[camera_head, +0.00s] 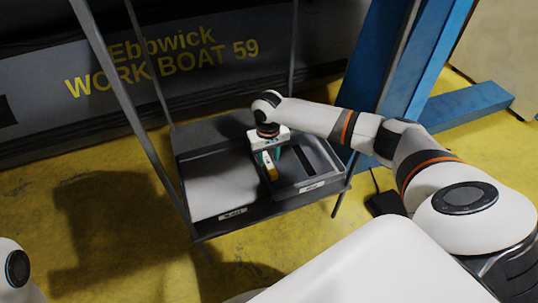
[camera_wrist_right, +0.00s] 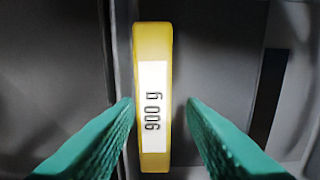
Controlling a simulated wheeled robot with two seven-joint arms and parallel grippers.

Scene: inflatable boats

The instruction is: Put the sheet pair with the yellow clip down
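My right gripper (camera_head: 268,160) points down over the grey tray (camera_head: 188,190), near the wall between its larger left part and smaller right part. A yellow clip (camera_head: 271,173) shows at its fingertips. In the right wrist view the clip (camera_wrist_right: 153,40) is an upright yellow bar with a white label reading "900 g". It lies between the teal fingers (camera_wrist_right: 160,104), which are apart. The left finger is close to the clip's edge, and a gap shows at the right finger. I cannot make out any sheets. My left gripper is out of view.
The tray's right part (camera_head: 318,176) has a dark slot and a label on its front. Thin grey posts (camera_head: 117,85) rise around the tray. A blue stand (camera_head: 372,60) is behind on the right. A grey boat side (camera_head: 50,80) is at the back. Yellow floor (camera_head: 100,215) is open at left.

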